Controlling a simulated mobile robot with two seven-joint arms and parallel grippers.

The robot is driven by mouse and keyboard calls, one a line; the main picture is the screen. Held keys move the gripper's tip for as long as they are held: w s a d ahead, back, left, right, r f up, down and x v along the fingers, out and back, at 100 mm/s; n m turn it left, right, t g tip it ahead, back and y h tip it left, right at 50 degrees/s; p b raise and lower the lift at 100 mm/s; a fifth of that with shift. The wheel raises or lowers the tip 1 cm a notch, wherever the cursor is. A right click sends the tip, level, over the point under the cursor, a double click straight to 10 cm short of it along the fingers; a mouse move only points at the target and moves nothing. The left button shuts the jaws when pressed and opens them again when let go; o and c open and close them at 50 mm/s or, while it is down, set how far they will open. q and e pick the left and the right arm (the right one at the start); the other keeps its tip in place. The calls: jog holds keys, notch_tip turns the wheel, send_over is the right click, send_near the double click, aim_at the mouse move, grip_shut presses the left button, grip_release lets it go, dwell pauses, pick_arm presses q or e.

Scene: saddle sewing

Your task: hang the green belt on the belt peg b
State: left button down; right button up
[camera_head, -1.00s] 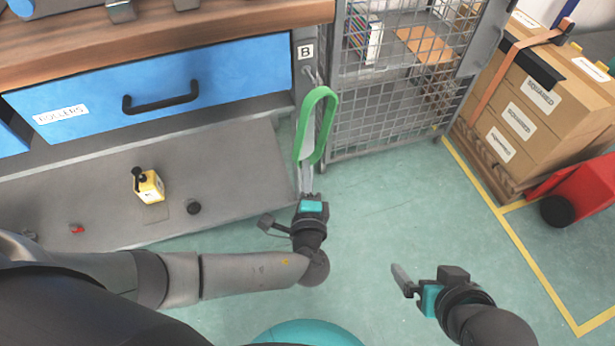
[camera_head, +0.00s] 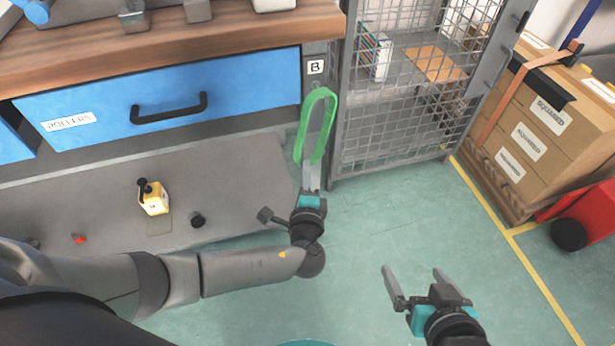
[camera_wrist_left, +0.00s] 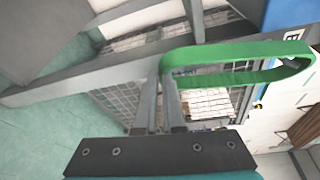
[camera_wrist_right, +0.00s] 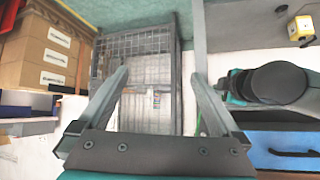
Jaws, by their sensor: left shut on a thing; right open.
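The green belt (camera_head: 302,130) is a long closed loop, held upright by its lower end. My left gripper (camera_head: 312,166) is shut on that lower end, and the loop rises above the fingers. Peg b (camera_head: 316,85) is a small grey peg below the "B" label (camera_head: 316,67) on the bench's corner post. The belt's top is just below the peg; I cannot tell whether they touch. In the left wrist view the belt (camera_wrist_left: 240,51) stretches right from the fingers. My right gripper (camera_head: 412,270) is open and empty over the floor, lower right.
The blue drawer (camera_head: 220,85) and wooden bench top are left of the post. A wire mesh cage (camera_head: 400,125) stands close at its right. A yellow box (camera_head: 153,198) sits on the lower shelf. Cartons (camera_head: 535,125) stand far right. The green floor at centre right is clear.

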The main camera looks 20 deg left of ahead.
pick_arm(q)
jog(key=shift+w+a+f+b, duration=0.15)
jog(key=shift+w+a+b, duration=0.2)
jog(key=shift+w+a, duration=0.25)
jog(key=shift+w+a+f+b, duration=0.1)
jog(key=shift+w+f+b, duration=0.05)
jog(key=shift+w+b, duration=0.2)
jog(key=shift+w+f, duration=0.15)
pick_arm(e)
jog(key=shift+w+a+r+t+y, duration=0.2)
jog(key=shift+a+t+y, duration=0.1)
jog(key=shift+a+t, duration=0.25)
jog(key=shift+w+a+r+t+y, duration=0.15)
jog(key=shift+a+t+y, duration=0.15)
jog(key=shift+a+t, duration=0.2)
jog(key=shift+w+a+r+t+y, duration=0.1)
jog(key=shift+w+a+t+y, duration=0.15)
jog(key=shift+a+t, duration=0.25)
jog(key=shift+a, duration=0.1)
pick_arm(q)
jog(key=shift+c, duration=0.6)
grip_release()
jog(key=shift+a, duration=0.1)
pick_arm(e)
jog(key=shift+r, duration=0.1)
